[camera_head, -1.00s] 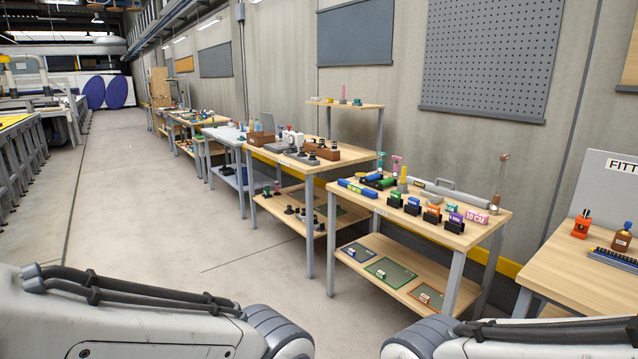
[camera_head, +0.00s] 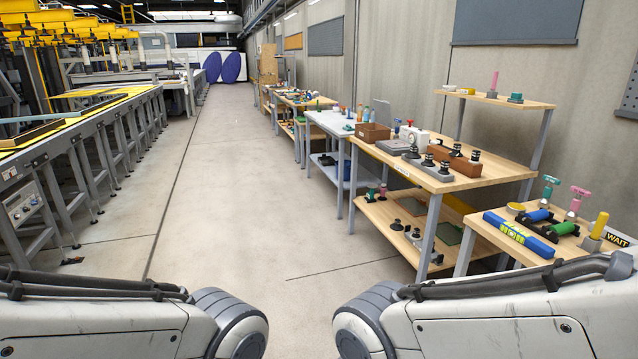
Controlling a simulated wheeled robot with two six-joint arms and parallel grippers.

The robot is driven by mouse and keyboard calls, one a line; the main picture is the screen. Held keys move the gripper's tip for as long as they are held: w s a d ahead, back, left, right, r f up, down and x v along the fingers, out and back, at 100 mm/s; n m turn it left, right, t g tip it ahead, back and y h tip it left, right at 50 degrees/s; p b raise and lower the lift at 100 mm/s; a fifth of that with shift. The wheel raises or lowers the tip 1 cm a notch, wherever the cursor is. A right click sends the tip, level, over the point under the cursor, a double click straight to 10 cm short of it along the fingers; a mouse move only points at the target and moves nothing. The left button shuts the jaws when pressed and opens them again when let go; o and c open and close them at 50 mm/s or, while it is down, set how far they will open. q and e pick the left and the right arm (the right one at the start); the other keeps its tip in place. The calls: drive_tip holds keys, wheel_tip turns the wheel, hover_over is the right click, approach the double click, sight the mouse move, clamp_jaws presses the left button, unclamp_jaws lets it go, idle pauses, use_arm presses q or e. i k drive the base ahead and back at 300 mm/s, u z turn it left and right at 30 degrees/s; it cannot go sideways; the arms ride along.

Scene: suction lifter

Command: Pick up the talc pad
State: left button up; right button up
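I cannot make out a talc pad for certain; the items on the benches are small at this distance. The nearer wooden bench (camera_head: 490,182) on the right holds several black suction cups, a grey block, a brown wooden box (camera_head: 373,132) and a white device with a dial (camera_head: 413,134). Its lower shelf holds more dark cups and a dark green mat (camera_head: 449,234). Both my arms show at the bottom of the view, but neither gripper is in the picture.
At the right edge, another bench holds a blue level (camera_head: 519,234) and green and pink tools. A raised shelf (camera_head: 497,97) stands behind the wooden bench. A long conveyor-like table (camera_head: 97,113) runs along the left. The floor (camera_head: 235,190) between is clear.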

sight(428, 162)
drive_tip(key=u, duration=0.2)
drive_tip(key=i, duration=1.95)
drive_tip(key=z, duration=0.35)
drive_tip(key=i, duration=1.95)
drive_tip(key=z, duration=1.3)
drive_tip(key=i, duration=1.1)
drive_tip(key=z, duration=0.45)
